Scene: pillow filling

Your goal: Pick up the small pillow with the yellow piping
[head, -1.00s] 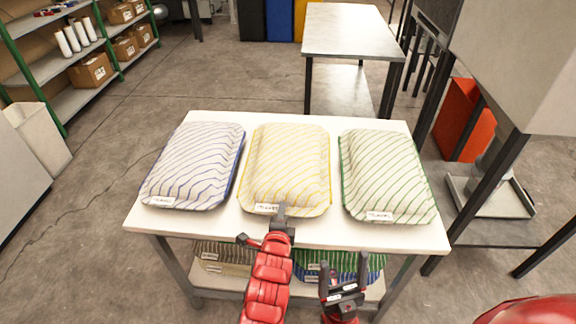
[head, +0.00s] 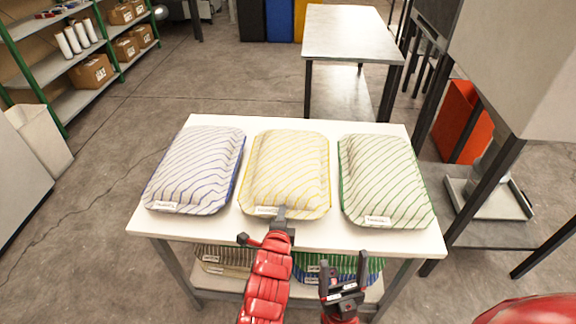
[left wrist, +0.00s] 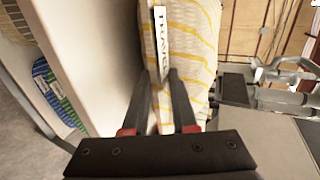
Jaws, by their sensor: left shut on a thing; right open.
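The small pillow with yellow piping (head: 287,170) lies in the middle of the white table, between two other pillows. It has yellow stripes and a white label on its near edge. My left gripper (head: 281,213) is at that near edge, by the label. In the left wrist view the pillow (left wrist: 190,40) runs down between the fingers of the left gripper (left wrist: 164,78), which are shut on its edge. My right gripper (head: 342,268) is open and empty in front of the table's near edge, to the right of the left one.
A blue-striped pillow (head: 197,168) lies on the left of the white table (head: 335,228), a green-striped pillow (head: 384,180) on the right. More striped pillows (head: 225,259) lie on the shelf below. An empty grey table (head: 350,32) stands behind.

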